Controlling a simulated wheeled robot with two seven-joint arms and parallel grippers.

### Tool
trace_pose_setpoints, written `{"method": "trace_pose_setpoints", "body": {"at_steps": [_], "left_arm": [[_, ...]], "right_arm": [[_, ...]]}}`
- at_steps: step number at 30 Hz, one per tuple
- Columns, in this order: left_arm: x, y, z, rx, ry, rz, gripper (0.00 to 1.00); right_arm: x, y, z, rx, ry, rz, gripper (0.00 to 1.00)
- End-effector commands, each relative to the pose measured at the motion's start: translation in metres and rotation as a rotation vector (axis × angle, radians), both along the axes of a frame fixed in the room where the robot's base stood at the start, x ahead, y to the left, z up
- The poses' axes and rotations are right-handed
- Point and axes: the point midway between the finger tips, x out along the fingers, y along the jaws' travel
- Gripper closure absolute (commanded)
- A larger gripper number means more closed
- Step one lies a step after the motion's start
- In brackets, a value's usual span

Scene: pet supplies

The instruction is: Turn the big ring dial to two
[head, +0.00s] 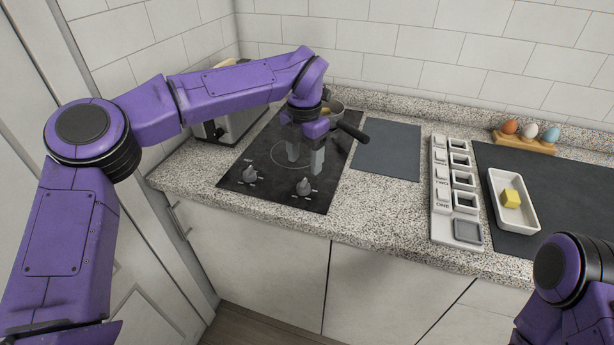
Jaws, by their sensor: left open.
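A black cooktop (235,178) is set in the speckled counter. Two grey dials stand near its front edge, a left dial (249,174) and a right dial (304,187). Marks around them are too small to read, and I cannot tell which dial belongs to the big ring. A thin ring outline (274,158) shows on the glass, partly hidden by my gripper. My left gripper (305,161) is open, fingers pointing down over the cooktop, just behind the right dial and apart from it. Only part of my right arm shows at the lower right; its gripper is out of view.
A pan (335,106) with a dark handle (353,132) stands at the cooktop's back, close to my left gripper. A toaster (243,119) is behind left. Right are a grey mat (388,148), a labelled white rack (441,223), a white tray (528,222) with a yellow cube (511,198), and eggs (530,131).

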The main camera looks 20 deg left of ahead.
Motion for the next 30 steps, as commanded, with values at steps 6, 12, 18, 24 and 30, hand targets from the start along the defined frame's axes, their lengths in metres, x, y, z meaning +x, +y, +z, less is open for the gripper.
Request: {"method": "trace_pose_setpoints", "body": {"at_steps": [6,12,18,24,30], "left_arm": [[-0.001,0.002,-0.049,0.002,0.004,0.001,0.38],[0.000,0.001,-0.073,0.001,0.000,0.001,0.38],[0.001,0.000,-0.076,0.002,-0.001,-0.001,0.38],[0.001,0.000,-0.076,0.002,-0.001,-0.001,0.77],[0.001,0.000,-0.076,0.003,-0.001,-0.003,0.93]], "right_arm": [[0.000,0.000,0.007,0.000,0.000,0.000,0.57],[0.000,0.000,0.010,0.000,0.000,0.000,0.57],[0.000,0.000,0.010,0.000,0.000,0.000,0.57],[0.000,0.000,0.010,0.000,0.000,0.000,0.57],[0.000,0.000,0.010,0.000,0.000,0.000,0.57]]}}
